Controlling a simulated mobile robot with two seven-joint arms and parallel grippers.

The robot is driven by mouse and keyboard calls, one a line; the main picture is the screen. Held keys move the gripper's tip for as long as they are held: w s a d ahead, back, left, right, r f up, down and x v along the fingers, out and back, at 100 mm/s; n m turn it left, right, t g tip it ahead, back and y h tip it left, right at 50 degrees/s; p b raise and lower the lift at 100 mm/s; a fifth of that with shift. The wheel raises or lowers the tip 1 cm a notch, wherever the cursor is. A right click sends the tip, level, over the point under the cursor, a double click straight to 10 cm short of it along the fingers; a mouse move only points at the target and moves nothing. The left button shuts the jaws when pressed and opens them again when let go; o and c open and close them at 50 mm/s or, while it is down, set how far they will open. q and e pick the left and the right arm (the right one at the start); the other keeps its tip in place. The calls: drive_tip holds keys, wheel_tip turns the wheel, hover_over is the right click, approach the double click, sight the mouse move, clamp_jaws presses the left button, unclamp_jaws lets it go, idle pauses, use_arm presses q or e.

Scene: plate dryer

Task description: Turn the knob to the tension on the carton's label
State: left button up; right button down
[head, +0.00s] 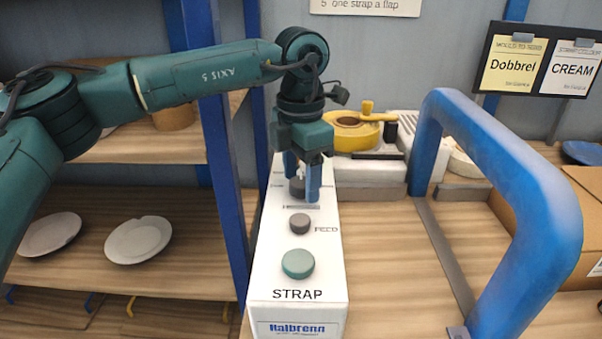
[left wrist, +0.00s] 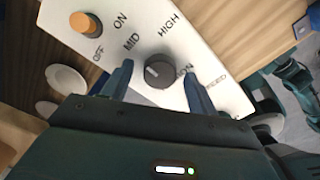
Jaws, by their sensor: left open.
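The white strapping machine (head: 270,285), marked STRAP, has a dark tension knob (head: 297,186) on its top. In the left wrist view the knob (left wrist: 158,72) is dark grey with a small light mark, and MID and HIGH are printed around it. Other lettering there is partly hidden by a finger. My left gripper (head: 302,188) points down at the knob, open, with one finger on each side; I cannot tell whether they touch it. The brown carton (head: 570,200) is at the right edge; its white label (head: 597,268) is cut off and unreadable.
A dark FEED knob (head: 300,223) and a green button (head: 298,264) are nearer on the panel. An orange OFF/ON switch (left wrist: 85,23) lies beyond the knob. A blue arch (head: 440,110) stands right of the machine. Cards read Dobbrel (head: 512,65) and CREAM (head: 572,70).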

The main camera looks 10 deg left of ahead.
use_arm(q)
drive_tip(key=c, duration=1)
drive_tip(key=shift+n, duration=0.3)
drive_tip(key=n+b, duration=0.1)
drive_tip(key=n, duration=0.4)
drive_tip(key=shift+n+b, duration=0.3)
drive_tip(key=shift+b, duration=0.05)
drive_tip(key=n+b, duration=0.1)
drive_tip(key=n, duration=0.4)
drive_tip(key=shift+n, duration=0.3)
drive_tip(key=o, duration=1)
